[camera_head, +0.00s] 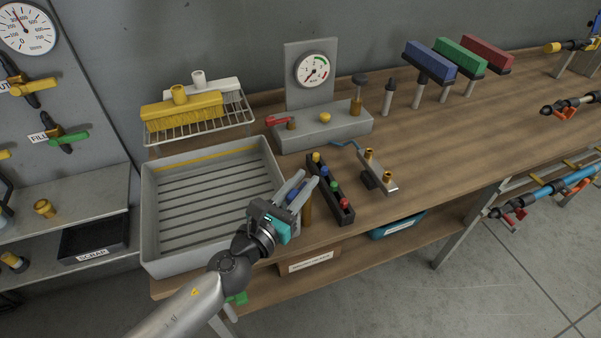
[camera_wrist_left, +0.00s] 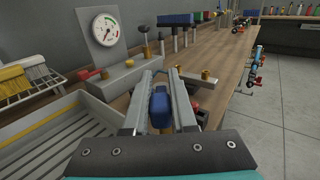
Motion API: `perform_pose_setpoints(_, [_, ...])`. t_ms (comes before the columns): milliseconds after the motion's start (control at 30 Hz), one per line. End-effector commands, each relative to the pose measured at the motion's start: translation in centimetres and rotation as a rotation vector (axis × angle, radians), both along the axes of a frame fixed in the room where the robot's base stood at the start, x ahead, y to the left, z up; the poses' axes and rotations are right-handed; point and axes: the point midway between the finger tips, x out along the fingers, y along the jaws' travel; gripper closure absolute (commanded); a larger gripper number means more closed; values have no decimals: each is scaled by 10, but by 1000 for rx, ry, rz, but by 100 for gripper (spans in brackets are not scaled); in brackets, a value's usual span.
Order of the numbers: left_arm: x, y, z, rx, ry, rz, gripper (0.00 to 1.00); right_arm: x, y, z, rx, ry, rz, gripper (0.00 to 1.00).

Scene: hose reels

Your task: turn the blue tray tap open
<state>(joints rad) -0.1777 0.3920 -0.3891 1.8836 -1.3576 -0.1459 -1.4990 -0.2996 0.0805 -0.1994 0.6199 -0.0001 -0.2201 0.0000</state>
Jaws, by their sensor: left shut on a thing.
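The blue tray tap (camera_head: 292,194) is at the right side of the grey tray (camera_head: 150,205), near the front edge of the bench. A brass upright (camera_head: 307,209) shows just right of it. My left gripper (camera_head: 304,181) reaches over from the front left, its two fingers on either side of the blue handle. In the left wrist view the blue handle (camera_wrist_left: 160,104) sits between the fingers (camera_wrist_left: 161,75), which are shut on it. The fingers partly hide the tap in the head view, and its body cannot be made out. My right gripper is not in view.
A dark rack (camera_head: 330,190) with coloured knobs stands close to the right of my gripper. A metal block (camera_head: 376,172) with brass fittings is beyond it. A gauge panel (camera_head: 316,70) and a rack with yellow and white brushes (camera_head: 184,107) stand behind. The bench's right middle is clear.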

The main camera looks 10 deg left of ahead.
Motion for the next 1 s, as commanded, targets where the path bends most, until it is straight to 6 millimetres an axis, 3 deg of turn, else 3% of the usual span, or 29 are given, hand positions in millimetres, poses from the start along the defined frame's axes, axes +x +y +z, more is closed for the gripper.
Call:
perform_pose_setpoints(367, [-1, -6, 0, -5, 2, 238, 100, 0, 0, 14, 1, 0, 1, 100])
perform_pose_setpoints(700, [0, -10, -1, -4, 0, 463, 100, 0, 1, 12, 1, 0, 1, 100])
perform_pose_setpoints(1000, [0, -11, -1, -1, 0, 553, 100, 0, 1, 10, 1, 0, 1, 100])
